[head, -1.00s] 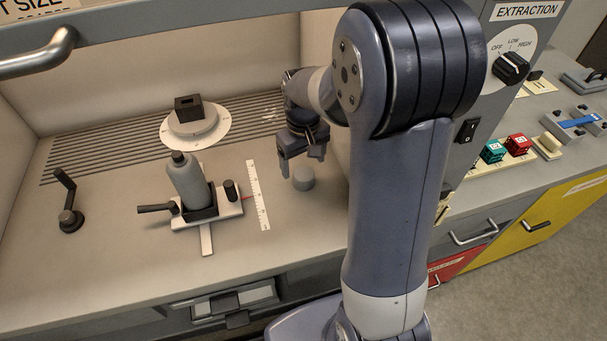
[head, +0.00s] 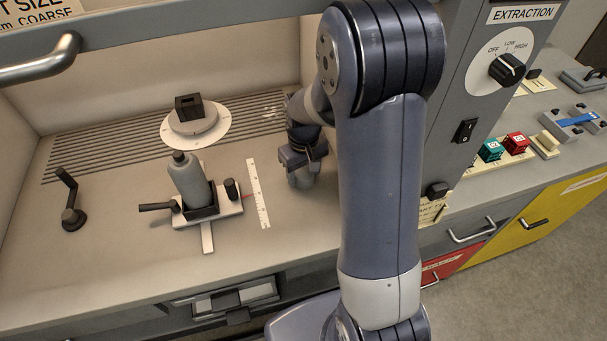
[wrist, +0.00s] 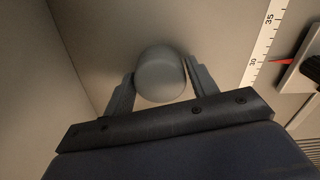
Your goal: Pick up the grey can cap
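The grey can cap (wrist: 160,78) is a short round piece with a smooth top. In the wrist view it sits between the two fingers of my gripper (wrist: 160,86). The left finger is very close to its side, and a thin gap seems to show at the right finger. In the head view my gripper (head: 302,180) points down over the spot, and its fingers largely hide the cap. The gripper looks open around the cap. Whether either finger touches it is not clear.
A white ruler strip (head: 258,193) lies left of my gripper. Beyond it a grey bottle (head: 190,180) leans in a holder with a handle. A round stand with a dark block (head: 189,108) is behind. A crank (head: 71,216) stands far left. The bench front is clear.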

